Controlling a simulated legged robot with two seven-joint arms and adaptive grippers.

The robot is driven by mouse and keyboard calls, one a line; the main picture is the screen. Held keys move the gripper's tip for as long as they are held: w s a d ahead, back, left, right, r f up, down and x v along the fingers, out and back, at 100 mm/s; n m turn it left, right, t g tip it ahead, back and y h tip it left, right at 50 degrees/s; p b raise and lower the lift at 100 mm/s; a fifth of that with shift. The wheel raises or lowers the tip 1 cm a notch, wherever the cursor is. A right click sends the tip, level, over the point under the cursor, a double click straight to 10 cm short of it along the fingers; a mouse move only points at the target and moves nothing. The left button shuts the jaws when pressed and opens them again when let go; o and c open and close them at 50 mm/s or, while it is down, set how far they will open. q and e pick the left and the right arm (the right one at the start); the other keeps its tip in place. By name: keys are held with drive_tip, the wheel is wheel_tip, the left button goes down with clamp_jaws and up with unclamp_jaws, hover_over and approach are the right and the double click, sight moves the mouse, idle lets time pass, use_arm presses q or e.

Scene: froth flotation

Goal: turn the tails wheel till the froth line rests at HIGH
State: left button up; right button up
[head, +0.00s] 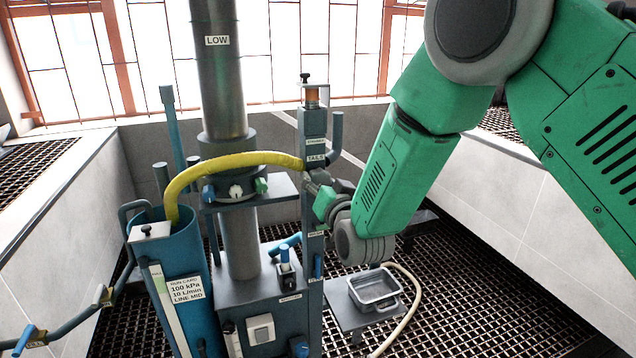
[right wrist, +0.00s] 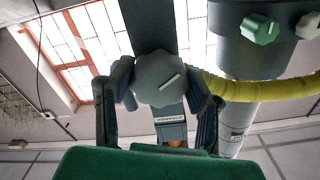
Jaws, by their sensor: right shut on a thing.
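The tails wheel is a grey lobed knob (right wrist: 158,75) with a white pointer line, in the right wrist view. My right gripper (right wrist: 163,88) has a dark finger on each side of it and is shut on it. In the head view my right gripper (head: 326,197) is at the post under the TAILS label (head: 316,157); the wheel is mostly hidden there. The grey column (head: 218,75) carries a LOW label (head: 217,40) near the top of the picture. I cannot make out a froth line or a HIGH mark. My left gripper is not in view.
A yellow hose (head: 240,159) arches from a blue tank (head: 190,245) past the column. The tank's card (head: 187,290) reads 100 kPa, 10 L/min, LINE MID. A metal tray (head: 376,289) sits low on a stand at right. Dark grating (head: 470,300) covers the floor.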

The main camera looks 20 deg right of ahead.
drive_tip(key=m, duration=0.5)
drive_tip(key=shift+m+b, duration=0.3)
drive_tip(key=shift+b, duration=0.1)
drive_tip(key=m+b, duration=0.2)
drive_tip(key=m, duration=0.3)
drive_tip(key=shift+a+r+m, duration=0.1)
drive_tip(key=shift+a+m, duration=0.05)
drive_tip(key=shift+m, duration=0.55)
drive_tip(key=o, duration=1)
drive_tip(key=shift+o, duration=0.8)
drive_tip(key=shift+a, duration=0.15)
